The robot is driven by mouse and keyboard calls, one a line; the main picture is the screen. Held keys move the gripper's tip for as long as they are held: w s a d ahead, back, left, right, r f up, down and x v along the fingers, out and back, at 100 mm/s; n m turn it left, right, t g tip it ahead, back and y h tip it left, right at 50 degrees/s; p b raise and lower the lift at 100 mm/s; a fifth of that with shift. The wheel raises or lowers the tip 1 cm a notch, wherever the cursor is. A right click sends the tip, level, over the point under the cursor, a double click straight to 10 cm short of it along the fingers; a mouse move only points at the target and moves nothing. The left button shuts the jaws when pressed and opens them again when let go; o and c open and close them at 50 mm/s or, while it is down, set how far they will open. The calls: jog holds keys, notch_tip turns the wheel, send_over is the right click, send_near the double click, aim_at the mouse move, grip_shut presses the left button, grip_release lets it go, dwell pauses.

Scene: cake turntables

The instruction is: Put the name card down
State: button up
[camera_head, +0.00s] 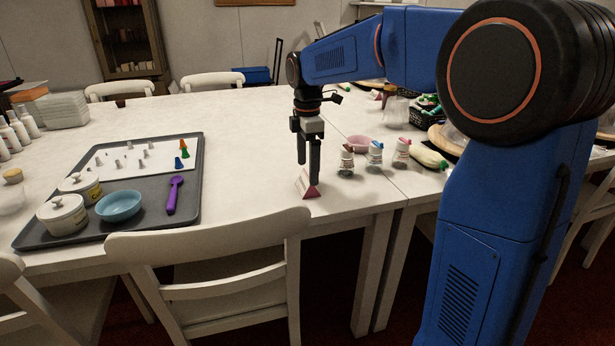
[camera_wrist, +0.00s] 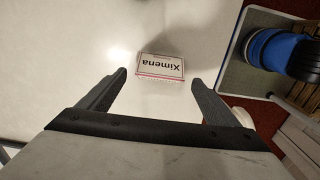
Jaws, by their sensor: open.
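The name card (camera_wrist: 161,67) is a small white card with pink edges and the word "Ximena" on it. In the head view the name card (camera_head: 308,185) stands like a small tent on the white table, near its front edge. My gripper (camera_head: 308,172) points down right above and around the card. In the wrist view my gripper (camera_wrist: 160,84) is open, with one finger on each side of the card and a clear gap to both. The card appears to rest on the table.
Several small jars (camera_head: 375,153) and a pink bowl (camera_head: 359,144) stand right of the gripper. A grey tray (camera_head: 150,200) with a blue bowl (camera_head: 118,206), tubs and a purple scoop (camera_head: 174,194) lies left. A white chair (camera_head: 215,240) stands in front. Table between tray and card is clear.

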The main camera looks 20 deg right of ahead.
notch_tip(320, 180, up, 7)
jog(key=shift+r, duration=0.15)
jog(key=s+d+f+m+t, duration=0.15)
jog(key=s+m, duration=0.25)
jog(key=s, duration=0.5)
jog(key=s+d+f+m+t, duration=0.1)
jog(key=s+d+f+m, duration=0.15)
jog(key=s+m, duration=0.4)
jog(key=s+d+f+m+t, duration=0.1)
jog(key=s+f+m, duration=0.2)
jog(key=s, duration=0.6)
jog(key=s+d+f+m+t, duration=0.1)
jog(key=s+f+m, duration=0.3)
jog(key=s+f, duration=0.4)
jog(key=shift+s+d, duration=0.45)
jog(key=shift+d, duration=0.05)
jog(key=shift+o, duration=0.2)
jog(key=shift+r+m, duration=0.1)
jog(key=shift+m, duration=0.15)
